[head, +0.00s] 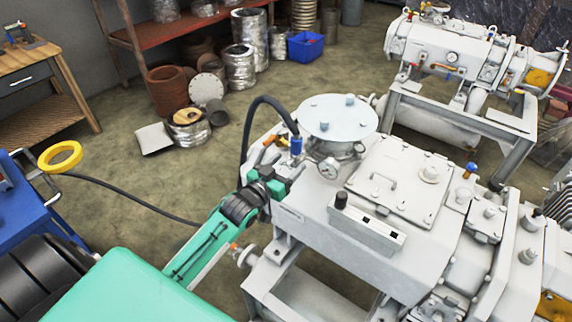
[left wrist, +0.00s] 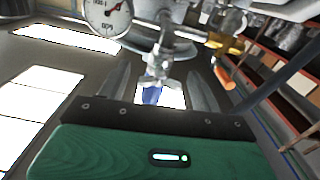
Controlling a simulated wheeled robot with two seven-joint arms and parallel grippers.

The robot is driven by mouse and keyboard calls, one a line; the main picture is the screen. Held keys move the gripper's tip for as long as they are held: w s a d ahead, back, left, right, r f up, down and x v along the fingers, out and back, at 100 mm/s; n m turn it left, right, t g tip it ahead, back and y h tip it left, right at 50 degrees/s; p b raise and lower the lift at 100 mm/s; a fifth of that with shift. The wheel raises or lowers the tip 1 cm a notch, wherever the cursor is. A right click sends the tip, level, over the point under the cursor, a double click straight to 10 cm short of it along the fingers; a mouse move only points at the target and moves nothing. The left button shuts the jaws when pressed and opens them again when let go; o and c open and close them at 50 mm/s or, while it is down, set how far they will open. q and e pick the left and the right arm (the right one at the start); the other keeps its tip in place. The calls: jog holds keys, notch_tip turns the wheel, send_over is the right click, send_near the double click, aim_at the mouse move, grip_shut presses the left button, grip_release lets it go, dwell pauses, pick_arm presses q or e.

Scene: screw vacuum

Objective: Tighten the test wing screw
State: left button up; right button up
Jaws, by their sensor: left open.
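My left gripper (head: 286,172) is at the left end of the large white vacuum pump (head: 390,245), just below a blue hose fitting (head: 296,146). In the left wrist view its two dark fingers (left wrist: 158,76) stand apart, open. A small metal piece with short side wings (left wrist: 156,70), apparently the wing screw, shows between the fingers. I cannot tell whether they touch it. In the head view this piece is hidden by or lost beside the gripper. A blue part (left wrist: 150,95) shows below it. My right gripper is not in view.
A pressure gauge (head: 329,168) sits close to the gripper and also shows in the left wrist view (left wrist: 107,14). An orange handle (left wrist: 222,78) lies right of the fingers. Open floor (head: 150,190) is at left.

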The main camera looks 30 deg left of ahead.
pick_arm(q)
jog(key=shift+c, duration=0.4)
jog(key=c, duration=0.9)
jog(key=shift+m, duration=0.4)
jog(key=shift+r+m+p, duration=0.1)
jog(key=shift+m+p, duration=0.55)
jog(key=shift+m, duration=0.35)
jog(key=shift+m+p, duration=0.5)
jog(key=shift+m, duration=1.4)
jog(key=o, duration=1)
